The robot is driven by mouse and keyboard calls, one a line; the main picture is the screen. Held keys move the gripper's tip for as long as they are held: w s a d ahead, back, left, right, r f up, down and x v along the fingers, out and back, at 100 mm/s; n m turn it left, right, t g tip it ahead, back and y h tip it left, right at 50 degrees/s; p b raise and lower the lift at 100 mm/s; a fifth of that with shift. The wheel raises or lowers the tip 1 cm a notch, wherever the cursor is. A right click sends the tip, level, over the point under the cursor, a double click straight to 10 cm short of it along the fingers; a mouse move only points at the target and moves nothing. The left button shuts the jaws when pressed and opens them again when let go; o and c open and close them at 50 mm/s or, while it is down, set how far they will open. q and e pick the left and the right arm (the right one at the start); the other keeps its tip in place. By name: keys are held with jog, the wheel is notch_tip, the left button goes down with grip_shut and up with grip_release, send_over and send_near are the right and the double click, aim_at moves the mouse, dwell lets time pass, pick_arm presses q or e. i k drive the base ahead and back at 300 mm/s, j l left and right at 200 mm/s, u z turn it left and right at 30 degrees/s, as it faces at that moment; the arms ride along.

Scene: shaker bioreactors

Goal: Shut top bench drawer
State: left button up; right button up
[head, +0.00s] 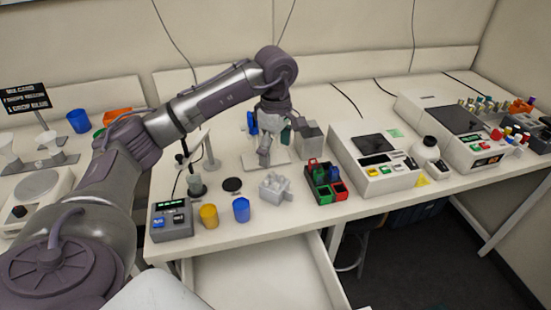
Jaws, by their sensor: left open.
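The top bench drawer (262,272) is pulled out from under the front edge of the white bench (295,212). Its inside looks pale and empty, and its near end is cut off by the bottom of the picture. My left gripper (264,158) is above the bench top behind the drawer, pointing down, with its fingers open. It is apart from the drawer. Its fingers are small in the view and partly overlap the items behind them. My right gripper is not in view.
A yellow cup (208,216), a blue cup (241,209) and a small grey control box (171,219) stand near the bench edge above the drawer. A coloured rack (326,183) and white instruments (376,160) stand to the right. Open floor (430,265) lies right of the drawer.

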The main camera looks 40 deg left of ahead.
aim_at(296, 271)
jog(key=k+l, duration=1.2)
jog(key=k, duration=0.05)
